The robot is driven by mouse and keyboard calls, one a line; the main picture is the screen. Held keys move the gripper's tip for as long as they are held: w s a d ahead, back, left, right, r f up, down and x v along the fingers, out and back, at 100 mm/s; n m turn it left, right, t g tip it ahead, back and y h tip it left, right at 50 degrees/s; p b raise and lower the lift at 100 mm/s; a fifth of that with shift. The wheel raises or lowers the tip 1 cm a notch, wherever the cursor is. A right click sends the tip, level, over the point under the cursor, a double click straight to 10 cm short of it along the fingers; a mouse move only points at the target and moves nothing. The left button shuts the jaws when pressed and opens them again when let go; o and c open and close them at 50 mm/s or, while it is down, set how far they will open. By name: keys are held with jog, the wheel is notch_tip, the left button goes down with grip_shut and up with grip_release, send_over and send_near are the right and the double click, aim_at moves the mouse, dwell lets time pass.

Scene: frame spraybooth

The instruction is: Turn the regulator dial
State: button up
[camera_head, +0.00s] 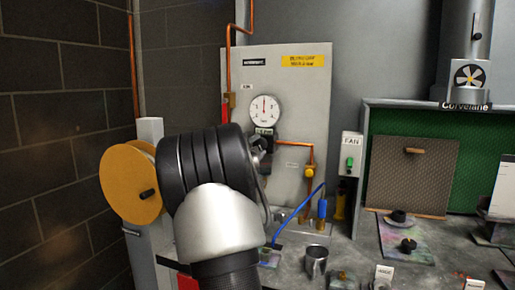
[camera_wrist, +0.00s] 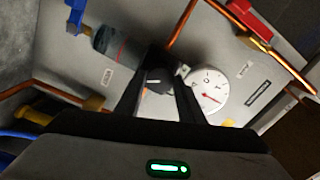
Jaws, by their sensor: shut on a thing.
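The regulator dial (camera_wrist: 157,80) shows in the wrist view as a dark round knob between my two fingers. My gripper (camera_wrist: 162,72) is shut on it, one finger on each side. In the head view my gripper (camera_head: 264,148) reaches the panel just below the gauge, and my arm hides most of the dial. The white round pressure gauge (camera_head: 264,109) has a red needle, which points about straight up in the head view. The gauge also shows right of my fingers in the wrist view (camera_wrist: 209,91).
The grey panel (camera_head: 300,110) carries copper pipes and a yellow label (camera_head: 306,62). A fan switch box (camera_head: 350,152) is at its right. A blue hose (camera_head: 298,213) and a metal cup (camera_head: 316,262) are on the bench below. A yellow-orange reel (camera_head: 120,185) stands left of my arm.

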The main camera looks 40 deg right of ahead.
jog(key=o, duration=1)
jog(key=shift+o, duration=0.2)
jog(key=p+v, duration=0.1)
jog(key=v, duration=1.6)
jog(key=shift+a+p, duration=0.25)
jog(key=shift+p, duration=0.05)
jog(key=shift+s+f, duration=0.1)
